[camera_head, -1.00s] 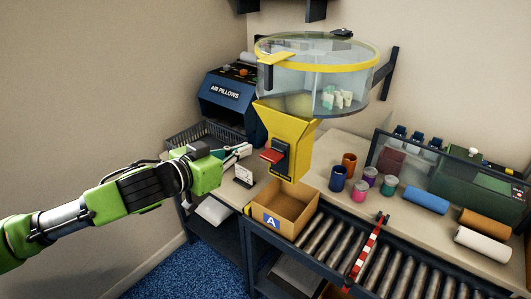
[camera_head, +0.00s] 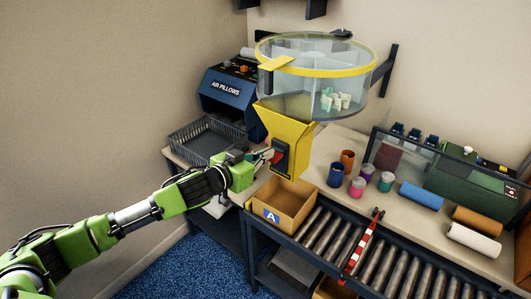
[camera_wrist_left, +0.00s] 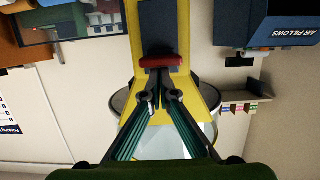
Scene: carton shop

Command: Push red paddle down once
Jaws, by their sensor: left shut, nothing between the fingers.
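The red paddle (camera_wrist_left: 161,61) sits on a dark plate on the front of the yellow dispenser chute (camera_head: 287,122). In the head view the paddle (camera_head: 278,156) is partly covered by my left gripper. My left gripper (camera_head: 266,155) is shut and empty, with its fingertips at the paddle. In the left wrist view the shut fingertips (camera_wrist_left: 158,92) are close to the paddle's edge; I cannot tell whether they touch it. Below the chute stands an open carton (camera_head: 287,206) marked A, with no contents visible. My right gripper is not in view.
A clear round bin (camera_head: 318,72) with pale pieces tops the chute. A grey basket (camera_head: 208,138) and a blue air-pillow machine (camera_head: 229,95) stand behind my arm. A roller conveyor (camera_head: 375,255), cups and rolls (camera_head: 421,196) lie to the right.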

